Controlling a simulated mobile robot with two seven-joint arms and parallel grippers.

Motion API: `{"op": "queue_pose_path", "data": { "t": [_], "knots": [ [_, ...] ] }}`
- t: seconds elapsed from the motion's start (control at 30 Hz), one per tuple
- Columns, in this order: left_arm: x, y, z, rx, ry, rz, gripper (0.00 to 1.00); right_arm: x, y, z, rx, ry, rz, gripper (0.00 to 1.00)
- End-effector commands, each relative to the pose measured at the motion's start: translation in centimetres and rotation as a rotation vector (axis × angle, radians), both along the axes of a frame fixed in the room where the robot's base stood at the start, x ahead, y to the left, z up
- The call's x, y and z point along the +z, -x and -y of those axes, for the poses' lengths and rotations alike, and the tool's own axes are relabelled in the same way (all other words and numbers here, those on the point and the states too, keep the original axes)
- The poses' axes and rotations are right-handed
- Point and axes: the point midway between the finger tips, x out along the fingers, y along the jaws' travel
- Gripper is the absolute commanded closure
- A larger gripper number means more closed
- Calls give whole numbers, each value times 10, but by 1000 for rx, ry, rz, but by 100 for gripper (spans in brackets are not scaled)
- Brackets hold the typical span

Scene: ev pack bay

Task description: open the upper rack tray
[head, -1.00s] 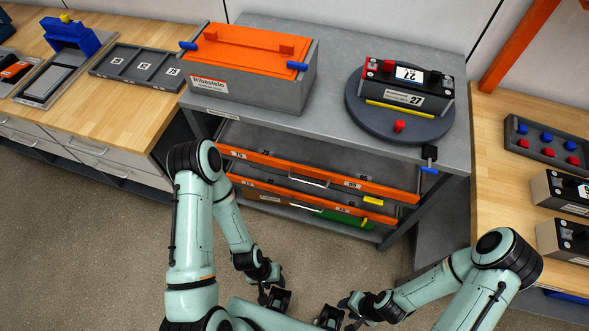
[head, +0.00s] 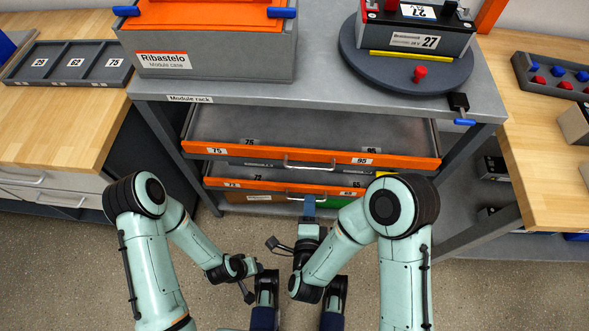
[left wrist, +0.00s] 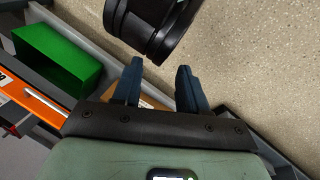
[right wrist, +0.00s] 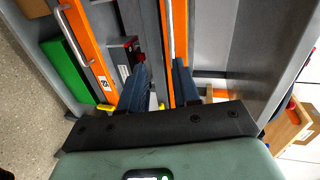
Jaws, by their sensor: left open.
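The upper rack tray (head: 310,157) has an orange front with a silver handle (head: 308,166) in the middle; its grey floor shows behind the front. My right gripper (head: 309,204) is in front of the rack, low in the head view. In the right wrist view its fingers (right wrist: 160,70) are apart, with an orange front and silver handle (right wrist: 170,35) lying between them. Contact cannot be made out. My left gripper's fingers (left wrist: 158,72) are apart and empty in the left wrist view, near the lower rack; in the head view they are not clear.
The lower tray (head: 250,185) sits just below, with a green box (left wrist: 58,58) under it. On the rack top stand a module case (head: 215,60) and a round turntable (head: 400,75) with a battery module (head: 415,38). Wooden benches flank both sides.

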Motion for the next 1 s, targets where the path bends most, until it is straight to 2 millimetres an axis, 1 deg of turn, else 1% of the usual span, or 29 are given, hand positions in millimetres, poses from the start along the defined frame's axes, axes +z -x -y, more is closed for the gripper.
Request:
{"op": "queue_pose_path", "data": {
  "t": [0.03,0.17,0.27,0.37,0.6,0.7,0.83,1.0],
  "knots": [
    [-6,-3,-1,2,-3,6,57,3,0,-3,-10,-27,33,69],
    [-7,-5,-1,4,-4,13,57,11,-5,-4,-29,-55,69,69],
    [-7,-6,-2,5,-6,16,57,9,-16,-3,-31,-56,70,69],
    [-9,-8,-3,6,-8,22,57,5,-34,-3,-31,-55,69,69],
    [-16,-17,-7,17,-20,43,57,-6,-85,-3,-30,-53,69,69],
    [-18,-21,-9,21,-25,53,57,-10,-103,-3,-28,-52,67,69],
    [-21,-24,-11,25,-29,62,57,-14,-119,-4,-27,-52,66,69],
    [-22,-26,-13,27,-33,68,57,-16,-130,-4,-26,-52,64,69]
  ]
}}
